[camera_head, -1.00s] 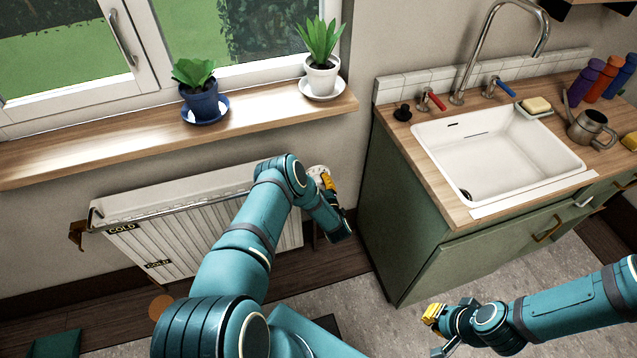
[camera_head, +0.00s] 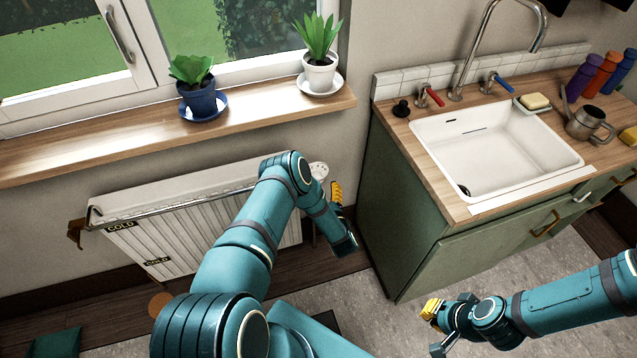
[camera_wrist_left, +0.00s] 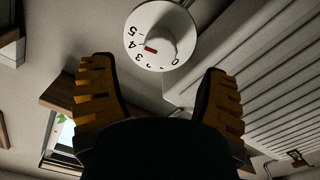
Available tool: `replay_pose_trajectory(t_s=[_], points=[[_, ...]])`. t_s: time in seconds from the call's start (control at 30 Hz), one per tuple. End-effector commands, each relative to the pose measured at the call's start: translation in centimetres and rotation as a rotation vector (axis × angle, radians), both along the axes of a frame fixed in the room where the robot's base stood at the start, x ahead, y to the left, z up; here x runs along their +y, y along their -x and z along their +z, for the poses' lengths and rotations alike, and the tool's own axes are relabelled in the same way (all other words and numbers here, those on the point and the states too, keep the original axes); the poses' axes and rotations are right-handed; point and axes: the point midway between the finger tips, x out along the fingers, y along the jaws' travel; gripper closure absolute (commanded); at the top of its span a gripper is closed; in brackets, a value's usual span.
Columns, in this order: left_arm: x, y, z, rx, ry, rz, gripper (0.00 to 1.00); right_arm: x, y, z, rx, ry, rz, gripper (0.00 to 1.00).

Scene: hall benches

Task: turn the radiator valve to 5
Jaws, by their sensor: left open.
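The radiator valve is a round white dial (camera_head: 319,171) at the right end of the radiator (camera_head: 165,225). In the left wrist view, the valve dial (camera_wrist_left: 158,35) shows black numbers from 0 to 5 and a red mark on its knob, which seems close to 3. My left gripper (camera_head: 336,191) is beside the valve, apart from it. In the wrist view, its two yellow fingers (camera_wrist_left: 156,68) are spread with nothing between them, and the dial lies beyond their tips. My right gripper (camera_head: 436,328) is low in front of the cabinet, looks open and holds nothing.
A wooden sill (camera_head: 110,137) with a blue-potted plant (camera_head: 200,98) and a white-potted plant (camera_head: 320,73) overhangs the radiator. The green sink cabinet (camera_head: 395,215) stands close to the valve's right. The floor (camera_head: 365,315) before the cabinet is clear.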

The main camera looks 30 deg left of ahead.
Motion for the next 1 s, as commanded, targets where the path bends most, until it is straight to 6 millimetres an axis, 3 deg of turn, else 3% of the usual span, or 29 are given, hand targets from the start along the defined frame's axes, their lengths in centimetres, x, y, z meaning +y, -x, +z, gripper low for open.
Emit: replay_pose_trajectory(t_s=[0.1, 0.33, 1.0], points=[[-1.9, 1.5, 0.0, 0.001, 0.001, -0.003, 0.25, 0.0, 0.0, 0.0, 0.000, 0.000, 0.000, 1.00], [-4.0, 3.3, 0.0, 0.000, 0.001, 0.000, 0.25, 0.0, 0.0, 0.0, 0.000, 0.000, 0.000, 1.00], [-4.4, 3.6, 0.1, -0.001, 0.001, -0.002, 0.25, 0.0, 0.0, 0.0, 0.000, 0.000, 0.000, 1.00]])
